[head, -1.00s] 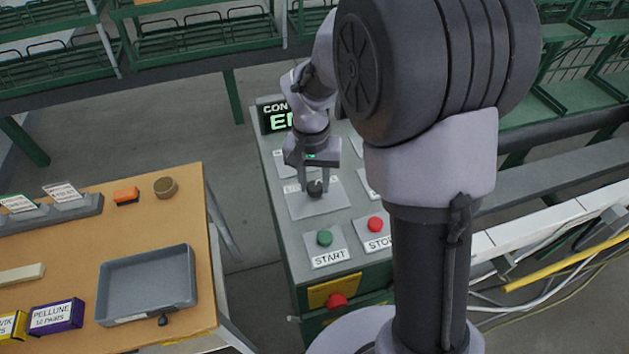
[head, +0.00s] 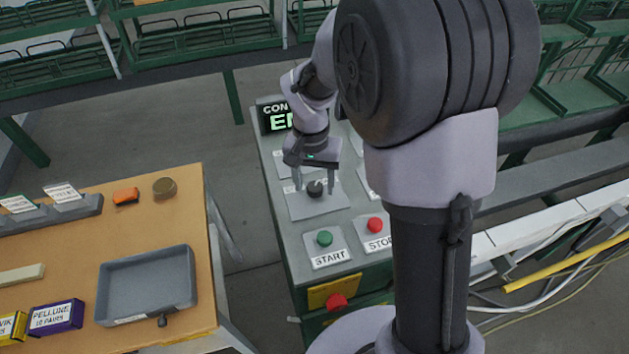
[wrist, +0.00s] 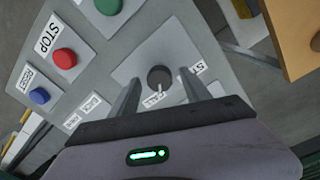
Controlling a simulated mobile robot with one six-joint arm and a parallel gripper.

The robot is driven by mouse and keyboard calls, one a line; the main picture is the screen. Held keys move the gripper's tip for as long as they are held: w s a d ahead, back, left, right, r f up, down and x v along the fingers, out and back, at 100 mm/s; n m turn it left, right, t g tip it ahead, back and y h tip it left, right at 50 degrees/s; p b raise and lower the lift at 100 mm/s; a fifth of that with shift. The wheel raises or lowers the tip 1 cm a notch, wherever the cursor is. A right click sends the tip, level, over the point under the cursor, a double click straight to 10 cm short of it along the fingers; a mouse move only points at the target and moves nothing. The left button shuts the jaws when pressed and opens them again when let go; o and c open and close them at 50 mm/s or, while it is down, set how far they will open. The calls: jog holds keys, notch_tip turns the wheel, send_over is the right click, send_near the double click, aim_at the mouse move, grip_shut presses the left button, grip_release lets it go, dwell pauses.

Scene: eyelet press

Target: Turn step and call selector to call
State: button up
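The step and call selector is a round dark knob (head: 315,188) on a light plate (head: 318,206) on the grey console. In the wrist view the knob (wrist: 159,78) has a white pointer mark toward the bottom of the picture, close to the CALL label (wrist: 153,100). A second label (wrist: 198,69), partly hidden by a finger, begins with S. My gripper (head: 314,187) is open above the selector, one finger on each side, with gaps between fingers and knob in the wrist view.
A green START button (head: 324,238) and red STOP button (head: 375,225) sit in front of the selector. A lit display (head: 277,117) stands at the console's back. A red knob (head: 337,301) is on its front. A wooden table (head: 150,225) stands left, across a floor gap.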

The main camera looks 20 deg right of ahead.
aim_at(311, 185)
jog(key=shift+r, duration=0.1)
notch_tip(311, 185, up, 17)
jog(key=p, duration=0.6)
jog(key=shift+w+a+r+p, duration=0.15)
jog(key=shift+a+p, duration=0.15)
